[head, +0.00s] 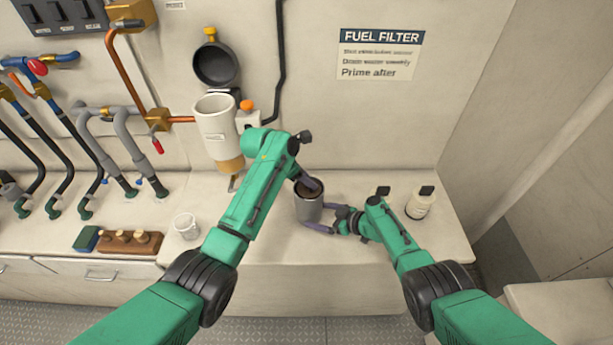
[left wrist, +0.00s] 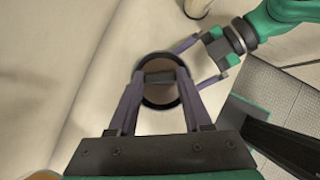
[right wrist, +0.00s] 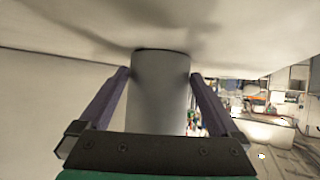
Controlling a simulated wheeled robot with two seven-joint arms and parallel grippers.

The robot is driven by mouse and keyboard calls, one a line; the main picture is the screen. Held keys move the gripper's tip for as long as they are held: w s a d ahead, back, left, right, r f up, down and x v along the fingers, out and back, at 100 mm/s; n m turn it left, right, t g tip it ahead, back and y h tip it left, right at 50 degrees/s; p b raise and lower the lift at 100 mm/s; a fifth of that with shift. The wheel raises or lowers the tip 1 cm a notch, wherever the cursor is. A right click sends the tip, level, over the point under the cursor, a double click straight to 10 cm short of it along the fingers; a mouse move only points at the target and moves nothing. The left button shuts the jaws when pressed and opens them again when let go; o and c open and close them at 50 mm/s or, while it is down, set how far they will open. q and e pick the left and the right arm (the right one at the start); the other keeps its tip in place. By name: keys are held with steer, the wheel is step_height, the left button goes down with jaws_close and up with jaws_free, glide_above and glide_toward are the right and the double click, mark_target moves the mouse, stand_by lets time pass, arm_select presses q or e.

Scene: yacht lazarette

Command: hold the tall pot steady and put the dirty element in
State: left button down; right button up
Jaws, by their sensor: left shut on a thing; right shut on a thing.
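The tall pot (head: 308,212) is a grey metal cylinder standing upright on the white bench. My right gripper (head: 322,215) is shut around its side, with one finger on each side of the pot (right wrist: 160,95) in the right wrist view. My left gripper (head: 309,186) is above the pot's mouth, pointing down, shut on the dirty element. In the left wrist view the brown element (left wrist: 160,94) shows between the left fingers (left wrist: 160,78), inside the pot's dark round rim. The element's lower part is hidden, so I cannot tell how deep it sits.
A white filter housing (head: 215,128) with its black lid (head: 216,65) open is on the wall. A clear cup (head: 186,226), a wooden block with pegs (head: 130,243) and a green block (head: 86,239) sit left. A white bottle (head: 419,205) stands right. The bench's front edge is close.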

arm_select(q)
steer(key=shift+c, duration=1.3)
jaws_free()
steer(key=v, duration=1.2)
arm_select(e)
steer(key=o, duration=0.8)
steer(key=shift+d, duration=0.1)
